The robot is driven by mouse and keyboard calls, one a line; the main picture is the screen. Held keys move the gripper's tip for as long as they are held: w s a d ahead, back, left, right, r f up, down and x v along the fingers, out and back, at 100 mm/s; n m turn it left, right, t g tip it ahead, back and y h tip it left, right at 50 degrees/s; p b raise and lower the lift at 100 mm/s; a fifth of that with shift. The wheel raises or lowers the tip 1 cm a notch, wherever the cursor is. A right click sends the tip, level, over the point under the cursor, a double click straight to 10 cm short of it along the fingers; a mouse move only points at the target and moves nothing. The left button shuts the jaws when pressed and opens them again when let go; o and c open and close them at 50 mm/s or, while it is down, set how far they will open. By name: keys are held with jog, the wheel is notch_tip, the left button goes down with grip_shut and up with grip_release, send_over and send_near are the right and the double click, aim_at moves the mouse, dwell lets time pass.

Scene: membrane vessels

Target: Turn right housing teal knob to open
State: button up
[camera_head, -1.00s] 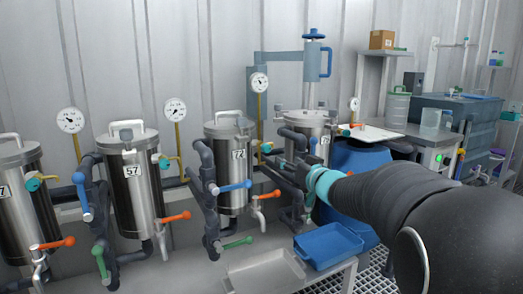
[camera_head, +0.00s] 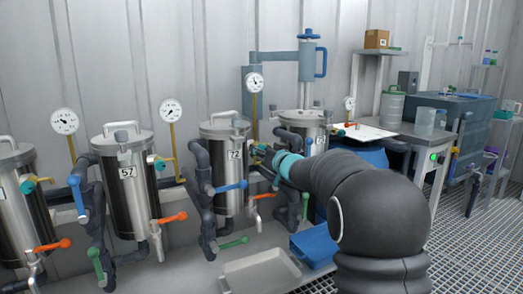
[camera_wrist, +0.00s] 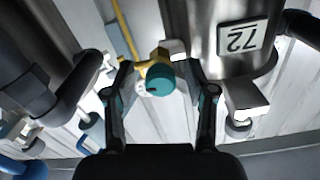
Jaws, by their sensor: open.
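The teal knob (camera_wrist: 160,79) sits on a brass fitting beside the steel housing labelled 72 (camera_wrist: 242,38). My gripper (camera_wrist: 158,70) is open, with one finger on each side of the knob and visible gaps between; I see no contact. In the head view, housing 72 (camera_head: 224,185) is third from the left, and my gripper (camera_head: 262,156) is at its right side, hiding most of that knob. Another steel housing (camera_head: 301,125) stands farther right, with its own teal knob (camera_head: 338,132).
Housing 57 (camera_head: 128,190) and another at the far left carry orange, blue and green valve handles. Dark pipes run between the housings. A grey tray (camera_head: 262,274) and a blue tray (camera_head: 315,245) lie below.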

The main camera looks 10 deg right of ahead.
jog(key=shift+w, duration=0.1)
grip_shut()
dwell(0.4)
jog(key=n+b, duration=0.1)
jog(key=n, duration=0.5)
jog(key=shift+b, duration=0.35)
jog(key=n+b, duration=0.2)
jog(key=n, duration=0.4)
jog(key=n+b, duration=0.3)
jog(key=n, duration=0.3)
jog(key=shift+n, duration=0.3)
jog(key=n+b, duration=0.2)
jog(key=n, duration=0.3)
jog(key=shift+r+b, duration=0.15)
jog(key=shift+b, duration=0.2)
jog(key=shift+n, duration=0.3)
